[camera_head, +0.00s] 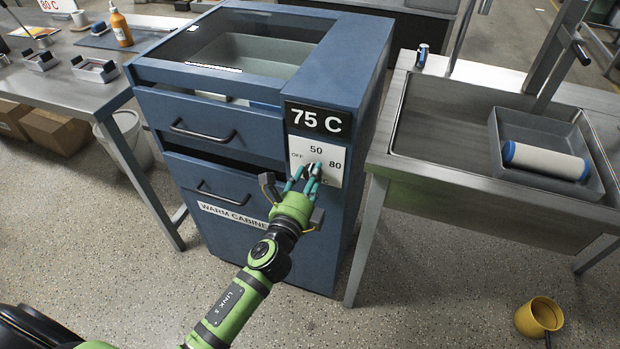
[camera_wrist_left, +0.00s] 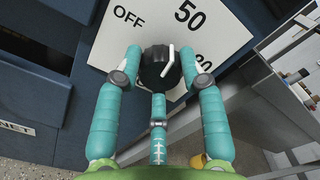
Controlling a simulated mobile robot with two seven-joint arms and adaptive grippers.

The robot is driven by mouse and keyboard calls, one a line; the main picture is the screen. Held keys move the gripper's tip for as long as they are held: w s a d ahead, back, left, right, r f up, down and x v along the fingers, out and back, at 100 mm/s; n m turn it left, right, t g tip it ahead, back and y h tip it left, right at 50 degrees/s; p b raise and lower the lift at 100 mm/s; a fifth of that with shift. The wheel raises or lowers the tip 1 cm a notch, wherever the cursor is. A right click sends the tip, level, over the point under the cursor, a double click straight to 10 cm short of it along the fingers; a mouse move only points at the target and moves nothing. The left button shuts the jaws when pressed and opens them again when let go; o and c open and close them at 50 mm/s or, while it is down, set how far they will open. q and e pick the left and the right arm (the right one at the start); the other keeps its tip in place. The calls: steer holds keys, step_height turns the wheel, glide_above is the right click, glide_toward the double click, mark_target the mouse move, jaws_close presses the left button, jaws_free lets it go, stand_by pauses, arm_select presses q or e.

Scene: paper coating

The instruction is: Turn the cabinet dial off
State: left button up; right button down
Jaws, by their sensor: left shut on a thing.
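The blue warm cabinet (camera_head: 238,136) stands in the middle, with a white dial plate (camera_head: 300,149) on its front at the right. The plate is marked OFF, 50 and 80; the lowest mark is partly hidden. The dial (camera_wrist_left: 158,66) is a black round knob with a white pointer, which points upward, roughly toward the 50 side, in the left wrist view. My left gripper (camera_head: 309,178) has its teal fingers closed around the dial; it also shows in the left wrist view (camera_wrist_left: 160,82). In the head view the fingers mostly hide the dial. My right gripper is not in view.
A sign above the plate reads 75 C (camera_head: 319,120). Two drawers with dark handles (camera_head: 203,133) are left of the dial. A steel sink bench (camera_head: 480,175) with a white roller (camera_head: 545,160) in a tray stands right. A yellow pot (camera_head: 537,316) is on the floor.

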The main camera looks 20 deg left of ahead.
arm_select(q)
steer(key=shift+a+r+n+p, duration=0.1)
steer(key=shift+n+p, duration=0.2)
steer(key=shift+n, duration=2.75)
steer(key=shift+r+n+p, duration=0.1)
steer(key=shift+n+p, duration=0.2)
steer(key=shift+n, duration=2.75)
steer(key=shift+f, duration=0.1)
steer(key=o, duration=1.1)
steer(key=shift+o, duration=0.2)
steer(key=shift+f, duration=0.1)
